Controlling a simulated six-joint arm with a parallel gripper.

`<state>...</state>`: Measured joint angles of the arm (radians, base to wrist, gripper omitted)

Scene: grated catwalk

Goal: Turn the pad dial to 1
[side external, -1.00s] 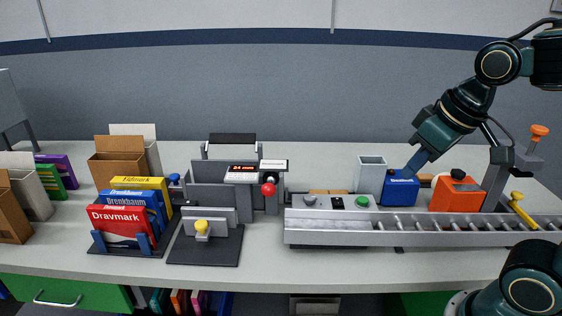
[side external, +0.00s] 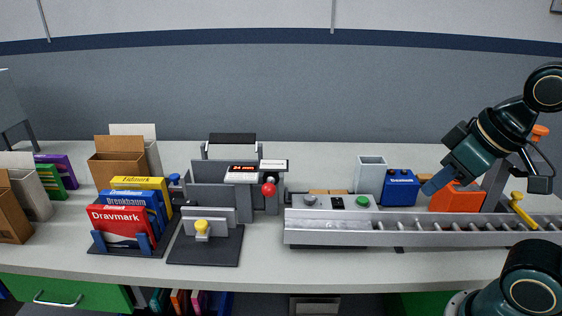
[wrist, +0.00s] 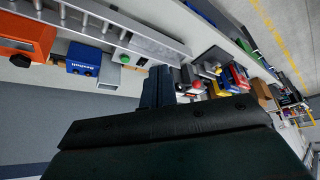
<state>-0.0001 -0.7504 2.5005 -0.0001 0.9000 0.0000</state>
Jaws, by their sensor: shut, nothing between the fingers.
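My gripper (side external: 428,188) is shut and empty, its blue fingers pointing down and left in the side view. The tips overlap the gap between the blue box (side external: 401,187) and the orange box (side external: 457,199); I cannot tell if they touch either. In the wrist view the dark fingers (wrist: 158,86) point toward the conveyor end. No dial is clearly labelled as the pad dial. A round grey knob (side external: 309,200) sits on the conveyor's control panel, beside a black switch (side external: 337,203) and a green button (side external: 362,201). Any dial numbers are too small to read.
A roller conveyor (side external: 400,238) runs along the right front. A grey open bin (side external: 369,175) stands left of the blue box. A grey machine with a red display (side external: 243,168) and red knob (side external: 268,189) is at centre. Cartons stand left. The front table strip is clear.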

